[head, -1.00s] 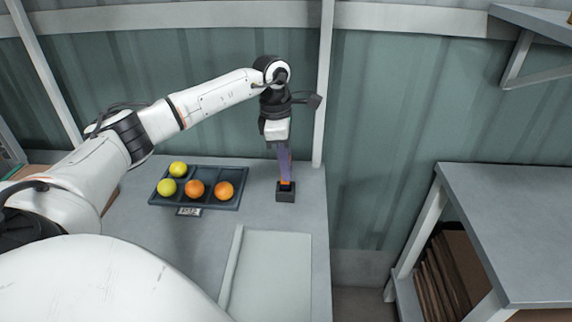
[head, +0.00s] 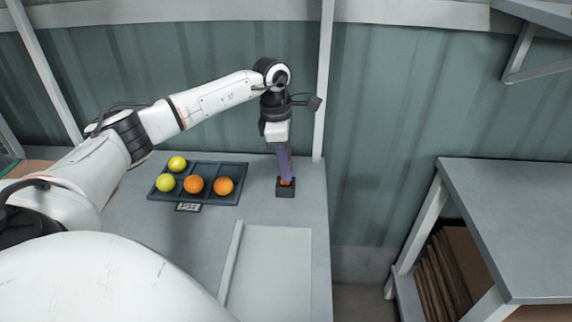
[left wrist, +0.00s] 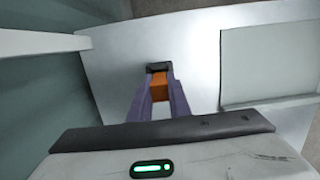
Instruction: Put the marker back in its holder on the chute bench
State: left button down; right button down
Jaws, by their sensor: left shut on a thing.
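The marker shows as an orange piece (head: 286,182) low between the fingers of my left gripper (head: 286,178), and also in the left wrist view (left wrist: 159,88). My left gripper, with purple fingers, points down and is shut on the marker. The dark square holder (head: 286,192) stands on the grey chute bench (head: 205,230) near its right edge. It also shows in the left wrist view (left wrist: 158,67). The marker's lower end is at the holder's opening and appears inside it; its depth is hidden. My right gripper is not in view.
A dark divided tray (head: 210,198) with yellow and orange tomatoes lies left of the holder, a small label (head: 188,207) at its front. A pale flat panel (head: 270,270) with a raised edge lies in front. Another table (head: 510,210) stands right, across a gap.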

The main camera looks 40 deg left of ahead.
pick_arm(q)
jog(key=shift+f, duration=0.4)
jog(key=c, duration=1.6)
grip_release()
jog(key=c, duration=0.3)
notch_tip(320, 180, up, 7)
jog(key=p, duration=0.5)
jog(key=shift+r+p, duration=0.1)
jog(key=shift+p, duration=0.2)
